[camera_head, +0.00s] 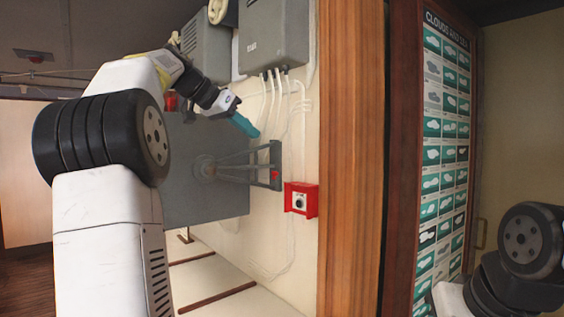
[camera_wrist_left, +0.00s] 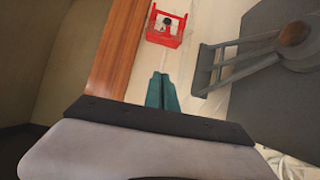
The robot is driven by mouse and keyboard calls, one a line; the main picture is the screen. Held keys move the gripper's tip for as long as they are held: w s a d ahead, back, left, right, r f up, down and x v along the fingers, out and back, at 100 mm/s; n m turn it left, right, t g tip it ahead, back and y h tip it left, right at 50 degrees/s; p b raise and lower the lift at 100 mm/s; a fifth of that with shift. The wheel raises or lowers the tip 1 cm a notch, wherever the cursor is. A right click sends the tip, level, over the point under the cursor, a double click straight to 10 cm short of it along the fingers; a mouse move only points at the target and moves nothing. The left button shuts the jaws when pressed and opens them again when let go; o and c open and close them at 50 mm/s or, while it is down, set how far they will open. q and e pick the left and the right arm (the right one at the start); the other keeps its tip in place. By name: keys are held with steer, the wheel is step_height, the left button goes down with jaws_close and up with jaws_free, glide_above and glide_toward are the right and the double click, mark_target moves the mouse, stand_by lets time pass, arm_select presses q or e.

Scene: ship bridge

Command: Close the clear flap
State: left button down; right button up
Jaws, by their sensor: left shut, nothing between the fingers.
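A small red box (camera_head: 301,199) with a dark round knob on a pale face is fixed to the cream wall, left of the wooden post. It also shows in the left wrist view (camera_wrist_left: 167,26), at the top, with a red edge or frame around its face. The clear flap is too small and see-through to make out surely, so I cannot tell its angle. My left gripper (camera_head: 246,127) has teal fingers, shut and empty, above and left of the red box and apart from it. Its fingers point towards the box in the left wrist view (camera_wrist_left: 162,80). My right gripper is out of view.
A grey bracket (camera_head: 276,165) with struts and a large grey panel (camera_head: 205,195) stick out left of the red box. Grey cabinets (camera_head: 274,35) with white cables hang above. The wooden post (camera_head: 350,160) stands close on the right, beside a cloud chart (camera_head: 446,140).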

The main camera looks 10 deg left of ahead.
arm_select(q)
steer(key=x, duration=0.9)
steer(key=shift+w+d+f, duration=0.1)
steer(key=shift+w, duration=0.25)
steer(key=f, duration=0.2)
steer(key=shift+s+a+f, duration=0.25)
steer(key=shift+s+f, duration=0.1)
steer(key=shift+f, duration=0.05)
steer(key=shift+s+f, duration=0.1)
steer(key=shift+f, duration=0.45)
steer(key=shift+a, duration=0.1)
